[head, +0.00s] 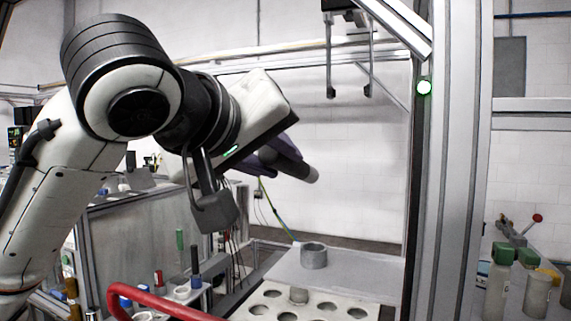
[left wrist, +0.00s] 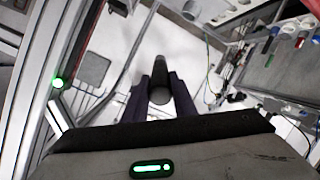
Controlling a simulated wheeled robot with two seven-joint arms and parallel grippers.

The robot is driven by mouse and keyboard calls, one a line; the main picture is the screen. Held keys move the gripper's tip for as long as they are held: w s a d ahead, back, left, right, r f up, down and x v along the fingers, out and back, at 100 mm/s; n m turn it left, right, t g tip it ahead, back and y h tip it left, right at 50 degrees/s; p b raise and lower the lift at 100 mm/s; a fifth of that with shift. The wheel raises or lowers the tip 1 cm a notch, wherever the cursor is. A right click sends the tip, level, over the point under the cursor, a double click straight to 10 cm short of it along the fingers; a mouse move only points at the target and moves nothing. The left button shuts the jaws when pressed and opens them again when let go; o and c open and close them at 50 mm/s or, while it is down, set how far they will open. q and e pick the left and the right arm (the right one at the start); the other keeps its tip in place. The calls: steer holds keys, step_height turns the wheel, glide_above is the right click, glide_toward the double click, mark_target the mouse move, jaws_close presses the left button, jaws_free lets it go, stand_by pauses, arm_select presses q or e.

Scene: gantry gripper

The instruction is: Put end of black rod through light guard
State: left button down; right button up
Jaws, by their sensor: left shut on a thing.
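My left gripper (head: 280,154) is in the upper middle of the head view, its dark fingers shut on a black rod (head: 302,171). The rod's free end points right and slightly down, in the air. The left wrist view shows the rod (left wrist: 158,78) between the two fingers (left wrist: 160,92). I take the tall metal post with a lit green lamp (head: 424,88) to be part of the light guard. The lamp also shows in the left wrist view (left wrist: 58,82). The rod's end is left of the post and apart from it in the head view. My right gripper is out of view.
A gantry gripper (head: 348,60) hangs open at the top. Below the rod are a grey plate with a ring (head: 314,256) and a rack with round holes (head: 270,295). A red curved bar (head: 155,301) is at the front left. Bottles (head: 500,285) stand at the right.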

arm_select(q)
steer(key=s+a+b, duration=0.2)
steer(key=s+a, duration=0.1)
steer(key=s, duration=0.5)
steer(key=shift+s, duration=0.2)
